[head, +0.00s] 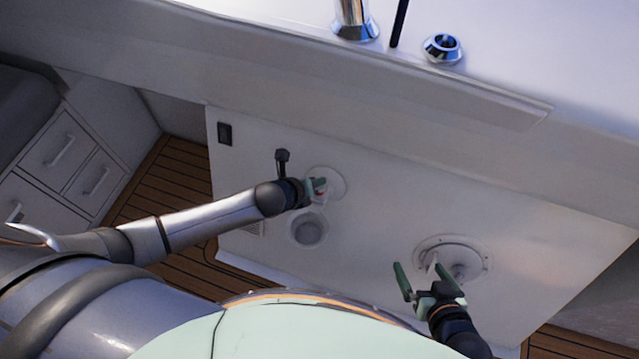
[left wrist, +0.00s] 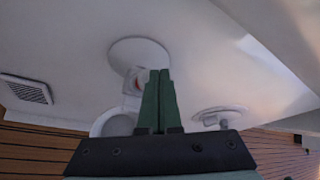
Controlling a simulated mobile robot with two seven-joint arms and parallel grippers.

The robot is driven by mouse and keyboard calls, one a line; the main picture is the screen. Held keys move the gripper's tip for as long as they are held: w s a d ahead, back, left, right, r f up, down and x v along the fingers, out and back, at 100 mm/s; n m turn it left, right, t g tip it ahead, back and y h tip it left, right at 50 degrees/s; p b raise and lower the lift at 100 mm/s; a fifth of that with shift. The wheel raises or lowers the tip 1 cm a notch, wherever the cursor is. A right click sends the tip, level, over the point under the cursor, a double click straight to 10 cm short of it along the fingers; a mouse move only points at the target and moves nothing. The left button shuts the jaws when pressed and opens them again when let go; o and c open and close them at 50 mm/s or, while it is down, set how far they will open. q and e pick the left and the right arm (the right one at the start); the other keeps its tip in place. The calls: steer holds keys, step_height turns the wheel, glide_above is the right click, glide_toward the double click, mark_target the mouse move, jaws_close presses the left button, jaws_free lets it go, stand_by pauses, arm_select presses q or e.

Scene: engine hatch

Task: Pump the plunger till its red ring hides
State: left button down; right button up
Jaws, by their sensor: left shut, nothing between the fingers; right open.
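The plunger sits on a round white plate (head: 337,178) on the white panel. A small bit of its red ring (head: 320,193) shows beside my left gripper (head: 319,184). In the left wrist view the plate (left wrist: 140,52) is behind the fingertips, and an orange-red patch (left wrist: 139,82) shows just left of them. My left gripper (left wrist: 160,72) is shut with nothing between its green fingers, in front of the plunger. The fingers hide part of the plunger; I cannot tell whether they touch it. My right gripper (head: 419,267) is open and empty.
A round recessed fitting (head: 308,230) lies just below the plunger. A larger round fitting with a knob (head: 458,270) is on the panel close to my right gripper. A dark switch (head: 225,133) is at upper left. A vent (left wrist: 26,90) shows in the left wrist view.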

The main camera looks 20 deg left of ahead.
arm_select(q)
steer(key=shift+f, duration=0.15)
stand_by(0.3)
steer(key=shift+f+b, duration=0.3)
steer(key=shift+b, duration=0.05)
steer(key=shift+s+f+b, duration=0.1)
steer(key=shift+f+b, duration=0.3)
steer(key=shift+f, duration=0.2)
stand_by(0.4)
steer(key=shift+r, duration=0.1)
steer(key=shift+r+p, duration=1.35)
steer(key=shift+p, duration=0.2)
steer(key=shift+r, duration=0.1)
step_height(320, 180, up, 5)
steer(key=p, duration=0.5)
steer(key=shift+p, duration=0.3)
